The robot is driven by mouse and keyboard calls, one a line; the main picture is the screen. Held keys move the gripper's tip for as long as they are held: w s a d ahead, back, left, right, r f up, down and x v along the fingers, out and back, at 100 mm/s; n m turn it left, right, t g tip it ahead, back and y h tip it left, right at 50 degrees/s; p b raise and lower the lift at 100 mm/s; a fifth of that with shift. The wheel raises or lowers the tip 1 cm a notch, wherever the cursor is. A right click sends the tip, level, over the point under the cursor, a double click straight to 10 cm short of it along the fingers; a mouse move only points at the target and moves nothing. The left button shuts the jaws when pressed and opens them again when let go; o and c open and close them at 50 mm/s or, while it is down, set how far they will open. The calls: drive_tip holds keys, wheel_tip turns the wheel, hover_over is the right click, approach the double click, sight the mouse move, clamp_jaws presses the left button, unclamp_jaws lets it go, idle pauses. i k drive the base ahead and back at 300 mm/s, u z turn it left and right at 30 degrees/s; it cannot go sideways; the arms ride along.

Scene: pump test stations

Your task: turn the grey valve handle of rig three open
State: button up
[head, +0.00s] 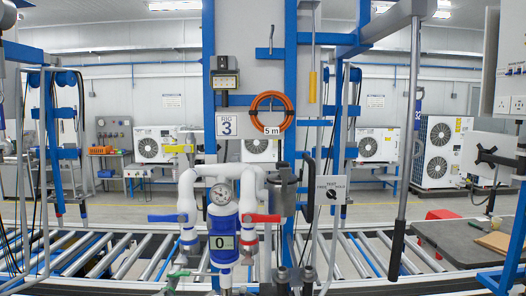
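The rig three sign (227,125) hangs on the blue-framed panel in the middle of the head view. Below it stands white pipework with a round gauge (221,194) and a blue body whose display (222,242) reads 0. Coloured valve handles show on it: a blue one (167,218) at left, a red one (262,218) at right, a yellow one (177,149) above and a green one (180,273) low down. I cannot clearly pick out a grey valve handle. A dark grey cylindrical part (284,188) stands right of the pipework. My gripper is not in view.
A switch box (331,190) with a black knob sits right of the pipework. An orange hose coil (272,111) hangs above. A roller conveyor (130,258) runs across behind the pipework. A dark work table (458,243) is at right. Blue posts and hanging rods crowd both sides.

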sight(235, 157)
drive_tip(key=z, duration=1.4)
drive_tip(key=k, duration=0.8)
drive_tip(key=u, duration=0.9)
drive_tip(key=i, duration=1)
drive_tip(key=u, duration=0.05)
